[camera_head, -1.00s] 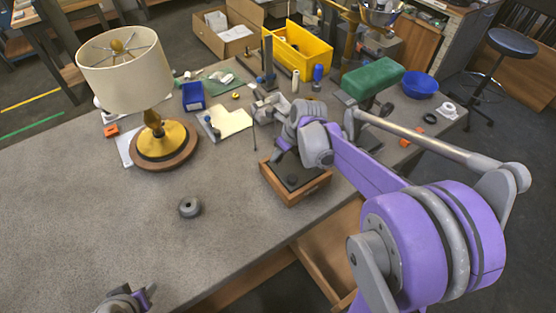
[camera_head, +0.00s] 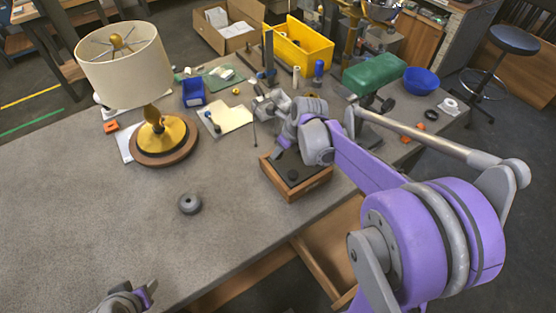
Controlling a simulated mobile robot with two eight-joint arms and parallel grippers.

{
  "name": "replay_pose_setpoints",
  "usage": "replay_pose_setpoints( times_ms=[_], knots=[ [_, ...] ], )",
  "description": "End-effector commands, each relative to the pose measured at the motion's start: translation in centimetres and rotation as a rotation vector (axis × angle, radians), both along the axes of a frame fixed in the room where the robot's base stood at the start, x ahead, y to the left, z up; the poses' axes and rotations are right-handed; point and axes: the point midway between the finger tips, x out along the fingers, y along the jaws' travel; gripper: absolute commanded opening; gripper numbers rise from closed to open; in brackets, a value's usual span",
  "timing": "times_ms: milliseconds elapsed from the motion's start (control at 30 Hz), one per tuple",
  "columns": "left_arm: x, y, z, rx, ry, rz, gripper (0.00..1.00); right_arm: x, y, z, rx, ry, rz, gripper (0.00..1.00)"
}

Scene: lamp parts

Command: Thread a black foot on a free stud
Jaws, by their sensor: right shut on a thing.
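My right gripper (camera_head: 262,104) is above the back middle of the bench, beyond a wooden tray. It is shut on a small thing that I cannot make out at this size. A small black round piece (camera_head: 292,175), which looks like a foot, lies in the dark-lined wooden tray (camera_head: 311,190) below my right wrist. A thin dark upright rod (camera_head: 254,133) shows just below my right gripper; I cannot tell whether they touch. My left gripper (camera_head: 147,291) is at the bottom left, partly cut off, and its opening is unclear. I cannot make out a free stud.
A lamp with a cream shade (camera_head: 125,68) stands at the left on a round wooden base (camera_head: 163,150). A grey ring-like part (camera_head: 189,203) lies mid-bench. A blue bin (camera_head: 193,94), yellow crate (camera_head: 309,61), and blue bowl (camera_head: 420,81) are farther back. The front left is clear.

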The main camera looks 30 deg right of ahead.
Motion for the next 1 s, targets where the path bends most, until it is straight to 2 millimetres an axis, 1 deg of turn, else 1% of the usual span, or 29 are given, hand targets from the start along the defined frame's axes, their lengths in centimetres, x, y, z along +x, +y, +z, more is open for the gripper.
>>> replay_pose_setpoints(
  times_ms=[433,1000],
  knots=[
    [-0.28,0.00,-0.77,0.000,0.005,0.000,0.50,0.02,0.01,-0.84,0.000,0.000,0.000,0.00],
    [-0.33,0.00,-0.91,0.000,0.006,0.000,0.50,0.01,0.00,-0.98,0.000,0.000,0.000,0.00]
  ],
)
